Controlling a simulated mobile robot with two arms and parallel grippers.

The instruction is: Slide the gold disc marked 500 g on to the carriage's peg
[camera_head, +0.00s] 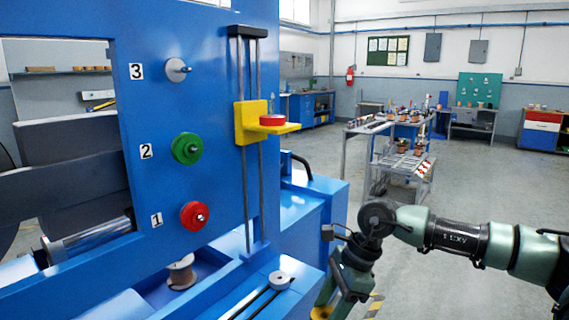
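The yellow carriage (245,126) sits on two vertical rods on the blue machine panel. A red disc (271,119) lies flat on its shelf; I cannot make out the peg. My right arm comes in from the right and bends down at the bottom edge, right of the machine. My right gripper is at or below the bottom edge, so its fingers cannot be made out. A small gold-yellow piece (321,312) shows beside that arm's lower end, cut by the edge. It may be the gold disc; no 500 g mark is readable. My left gripper is not in view.
A small grey roller (279,280) stands on the lower ledge. A trolley (395,165) stands behind; open floor lies around it.

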